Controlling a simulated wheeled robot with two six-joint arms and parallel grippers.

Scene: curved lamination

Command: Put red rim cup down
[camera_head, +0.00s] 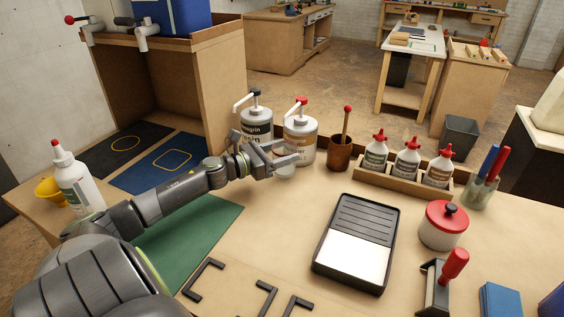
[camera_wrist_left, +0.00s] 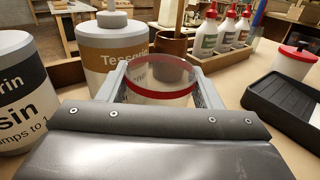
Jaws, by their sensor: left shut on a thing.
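My left gripper (camera_head: 277,157) reaches over the back left of the workbench, just in front of the two pump containers. It is shut on the red rim cup, a clear cup with a red rim (camera_wrist_left: 162,95) that sits between its two fingers in the left wrist view. In the head view only a small pale part of the cup (camera_head: 285,172) shows below the fingers. The cup looks upright. I cannot tell whether its base touches the bench. My right gripper does not show in either view.
A pump container with a red top (camera_head: 300,138) and one with a dark top (camera_head: 256,122) stand close behind the cup. A brown pot (camera_head: 340,153) stands to its right. A black tray (camera_head: 367,212) lies in front right. Bare bench lies between cup and tray.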

